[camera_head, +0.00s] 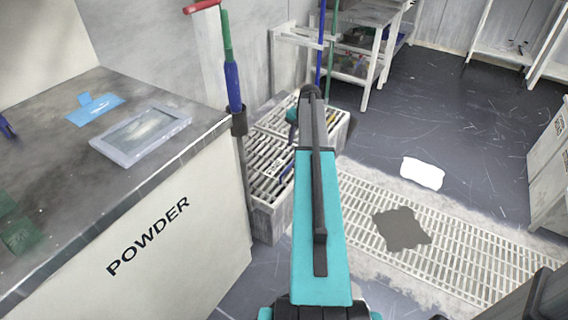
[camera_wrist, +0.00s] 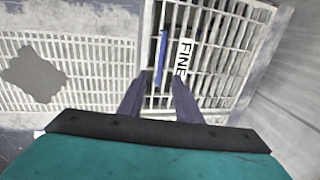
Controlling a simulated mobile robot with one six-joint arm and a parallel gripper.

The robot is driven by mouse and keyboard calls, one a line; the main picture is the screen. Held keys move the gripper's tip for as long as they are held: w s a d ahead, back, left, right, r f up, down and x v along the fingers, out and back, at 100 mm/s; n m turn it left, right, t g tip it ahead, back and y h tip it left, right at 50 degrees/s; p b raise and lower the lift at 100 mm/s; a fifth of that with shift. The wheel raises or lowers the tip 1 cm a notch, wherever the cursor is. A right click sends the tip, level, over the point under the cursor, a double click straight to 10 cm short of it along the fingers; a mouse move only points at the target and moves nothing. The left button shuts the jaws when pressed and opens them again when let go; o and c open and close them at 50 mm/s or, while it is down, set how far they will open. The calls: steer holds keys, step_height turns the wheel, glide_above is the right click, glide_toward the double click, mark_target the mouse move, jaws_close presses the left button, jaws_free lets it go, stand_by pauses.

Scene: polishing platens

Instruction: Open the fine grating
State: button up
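The fine grating (camera_wrist: 215,60) is a pale slatted panel in a light frame, seen from above in the wrist view. It bears a white label reading FINE (camera_wrist: 184,57) and a blue bar handle (camera_wrist: 162,58) beside the label. My gripper (camera_wrist: 158,88) is open and empty, its two dark fingers apart over the grating's near part. The handle lies ahead of and between the fingertips; I cannot tell the height gap. In the head view my teal arm partly hides two slatted bins, a front one (camera_head: 268,153) and a back one (camera_head: 275,120); the label is not readable there.
A counter marked POWDER (camera_head: 148,236) stands left, with a grey tray (camera_head: 112,152) on it. A pole (camera_head: 232,85) rises beside the bins. A floor grate (camera_head: 465,250) with a dark patch (camera_head: 401,228) lies right. Open dark floor (camera_head: 455,100) extends beyond.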

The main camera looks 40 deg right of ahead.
steer(key=shift+w+a, duration=0.15)
steer(key=shift+a, duration=0.05)
steer(key=b, duration=0.3)
glide_toward(288, 167)
steer(key=f, duration=0.2)
steer(key=w+f, duration=0.1)
steer(key=f, duration=0.4)
steer(key=shift+w+a+f, duration=0.25)
steer(key=shift+f, duration=0.05)
